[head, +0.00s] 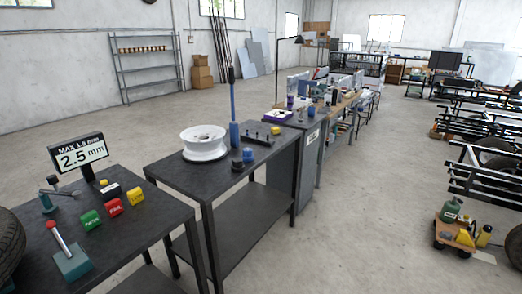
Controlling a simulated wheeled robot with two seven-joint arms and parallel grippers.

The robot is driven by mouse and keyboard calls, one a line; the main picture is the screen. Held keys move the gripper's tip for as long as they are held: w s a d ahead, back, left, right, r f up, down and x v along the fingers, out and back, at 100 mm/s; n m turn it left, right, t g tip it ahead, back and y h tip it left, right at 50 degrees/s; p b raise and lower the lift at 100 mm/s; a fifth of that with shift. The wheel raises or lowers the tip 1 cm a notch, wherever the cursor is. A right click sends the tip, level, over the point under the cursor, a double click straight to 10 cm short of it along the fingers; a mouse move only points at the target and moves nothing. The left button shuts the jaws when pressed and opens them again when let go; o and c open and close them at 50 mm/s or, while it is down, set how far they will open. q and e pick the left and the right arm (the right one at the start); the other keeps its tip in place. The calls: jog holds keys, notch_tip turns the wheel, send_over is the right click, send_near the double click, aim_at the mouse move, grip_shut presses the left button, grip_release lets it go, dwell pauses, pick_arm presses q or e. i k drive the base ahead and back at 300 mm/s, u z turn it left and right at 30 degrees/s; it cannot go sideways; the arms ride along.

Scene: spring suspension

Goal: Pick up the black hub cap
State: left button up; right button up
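On the dark middle table (170,170) sits a white wheel rim (204,136). Just right of it are two small round caps near the front edge: a dark, black-looking one (237,165) and a blue one (248,155) close behind it. The dark one looks like the black hub cap, though it is small in the picture. Neither of my grippers is in view, and nothing touches the caps.
A tall blue post (234,131) and a black rack with pegs (258,137) stand behind the caps. The left table holds a 2.5 mm sign (79,155), green (90,219), red (115,207) and yellow blocks (135,196), and a red-knobbed lever (68,254).

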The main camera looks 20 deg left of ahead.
aim_at(237, 166)
jog(key=z, duration=0.05)
jog(key=i, duration=2.85)
jog(key=u, duration=1.45)
